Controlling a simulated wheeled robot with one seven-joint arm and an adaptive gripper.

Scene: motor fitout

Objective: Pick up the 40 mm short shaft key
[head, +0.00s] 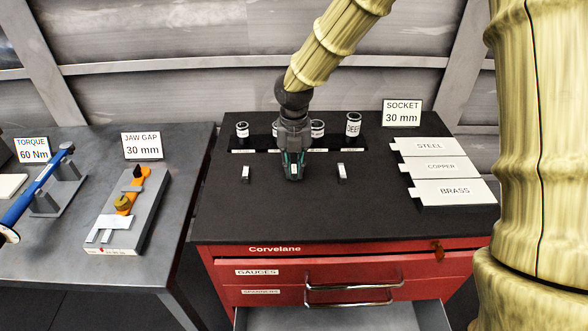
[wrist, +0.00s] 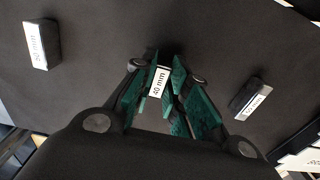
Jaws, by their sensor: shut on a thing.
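The 40 mm short shaft key (wrist: 159,82) is a small block with a white label reading 40 mm. It sits between the green-padded fingers of my gripper (wrist: 160,88) in the wrist view. My gripper (head: 293,176) is shut on it, low over the dark top of the red cabinet in the head view. The head view shows only a small pale part of the key between the fingertips. I cannot tell whether the key touches the mat.
Two similar labelled keys stand left (head: 246,173) and right (head: 341,173) of my gripper. A row of sockets (head: 353,124) stands behind it. STEEL, COPPER and BRASS plates (head: 445,190) lie to the right. The cabinet top's front (head: 290,220) is clear.

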